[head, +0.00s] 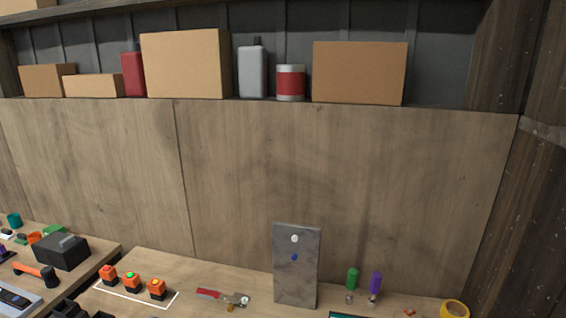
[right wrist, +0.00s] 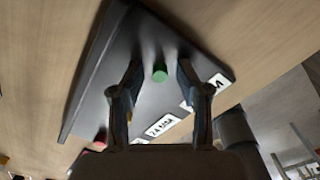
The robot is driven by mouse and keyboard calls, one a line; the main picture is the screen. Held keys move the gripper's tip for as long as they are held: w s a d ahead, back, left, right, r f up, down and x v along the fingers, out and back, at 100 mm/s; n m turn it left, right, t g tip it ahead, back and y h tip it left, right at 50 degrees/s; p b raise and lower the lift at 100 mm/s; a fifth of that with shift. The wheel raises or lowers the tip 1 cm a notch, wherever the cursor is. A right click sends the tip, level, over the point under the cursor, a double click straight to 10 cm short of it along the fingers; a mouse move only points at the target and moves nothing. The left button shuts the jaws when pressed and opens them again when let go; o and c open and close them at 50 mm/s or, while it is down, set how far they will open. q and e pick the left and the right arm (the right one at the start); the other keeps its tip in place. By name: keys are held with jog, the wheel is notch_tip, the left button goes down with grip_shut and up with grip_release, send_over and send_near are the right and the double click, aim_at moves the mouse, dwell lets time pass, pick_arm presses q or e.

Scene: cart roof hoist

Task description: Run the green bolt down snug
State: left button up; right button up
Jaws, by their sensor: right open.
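A round green bolt head (right wrist: 159,73) shows in the right wrist view on a dark panel (right wrist: 100,75) with white labels. My right gripper (right wrist: 157,75) is open, with one finger on each side of the green head in the picture. I cannot tell whether either finger touches it. My right gripper does not show in the head view. Dark shapes cut off at the bottom left of the head view may be my left gripper; its jaws cannot be made out.
A red piece (right wrist: 100,141) sits near the panel's lower edge. In the head view a grey plate (head: 296,270) stands on the bench, with green (head: 352,279) and purple (head: 376,282) handled pieces beside it. A hammer (head: 38,273) and black box (head: 62,251) lie left.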

notch_tip(320, 180, up, 7)
jog(key=p, duration=0.5)
jog(key=shift+r+p, duration=0.15)
jog(key=shift+p, duration=0.15)
